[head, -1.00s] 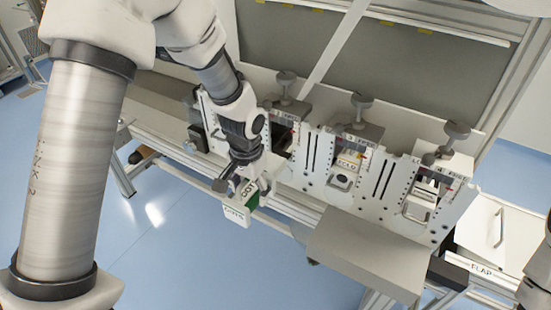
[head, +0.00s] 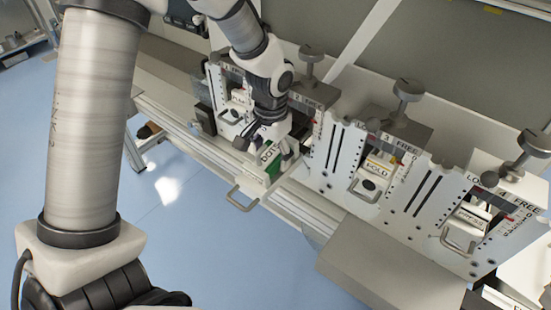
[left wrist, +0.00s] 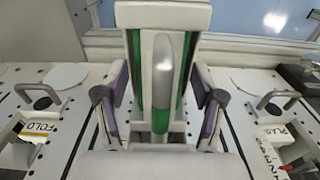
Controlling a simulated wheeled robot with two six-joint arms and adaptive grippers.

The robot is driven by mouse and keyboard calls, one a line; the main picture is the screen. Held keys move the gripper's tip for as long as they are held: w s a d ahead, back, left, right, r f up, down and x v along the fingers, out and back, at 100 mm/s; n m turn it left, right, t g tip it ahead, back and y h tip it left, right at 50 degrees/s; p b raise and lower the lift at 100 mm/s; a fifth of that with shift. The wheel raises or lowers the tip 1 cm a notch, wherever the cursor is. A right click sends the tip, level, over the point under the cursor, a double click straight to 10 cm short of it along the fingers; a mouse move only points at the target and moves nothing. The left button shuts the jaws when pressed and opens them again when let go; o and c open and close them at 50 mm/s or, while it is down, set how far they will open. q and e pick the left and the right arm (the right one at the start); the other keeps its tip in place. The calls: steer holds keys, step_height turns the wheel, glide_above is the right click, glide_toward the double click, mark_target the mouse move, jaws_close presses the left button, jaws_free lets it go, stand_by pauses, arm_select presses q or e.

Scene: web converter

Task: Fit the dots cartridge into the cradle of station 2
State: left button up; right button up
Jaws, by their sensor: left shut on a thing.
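The dots cartridge (head: 268,160) is a white block with green sides and a grey loop handle (head: 243,199) pointing to the front. In the left wrist view the cartridge (left wrist: 144,80) stands between the two purple-padded fingers. My left gripper (head: 267,143) is shut on it and holds it at the front of station 2 (head: 318,115), between station 1 and station 3. The cradle of station 2 is hidden behind my gripper and the cartridge, so I cannot tell whether the cartridge touches it. My right gripper is not in view.
Station 1 (head: 214,80) stands to the left. Station 3 (head: 395,160) holds a FOLD cartridge (head: 380,166), and station 4 (head: 500,205) also holds a cartridge. Clamp knobs rise above the stations. A grey box (head: 385,265) juts out at front right. The floor in front is clear.

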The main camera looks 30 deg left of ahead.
arm_select(q)
steer(key=shift+w+f, duration=0.2)
steer(key=shift+w, duration=0.25)
steer(key=o, duration=1.7)
steer(key=shift+w+f, duration=0.1)
steer(key=shift+f, duration=0.05)
steer(key=shift+o, duration=0.2)
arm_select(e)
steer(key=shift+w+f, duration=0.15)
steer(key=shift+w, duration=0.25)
arm_select(q)
steer(key=shift+s, duration=0.2)
steer(key=shift+w+r, duration=0.1)
steer(key=shift+r, duration=0.2)
step_height(320, 180, up, 12)
steer(key=shift+f+b, duration=0.15)
steer(key=shift+b, duration=0.35)
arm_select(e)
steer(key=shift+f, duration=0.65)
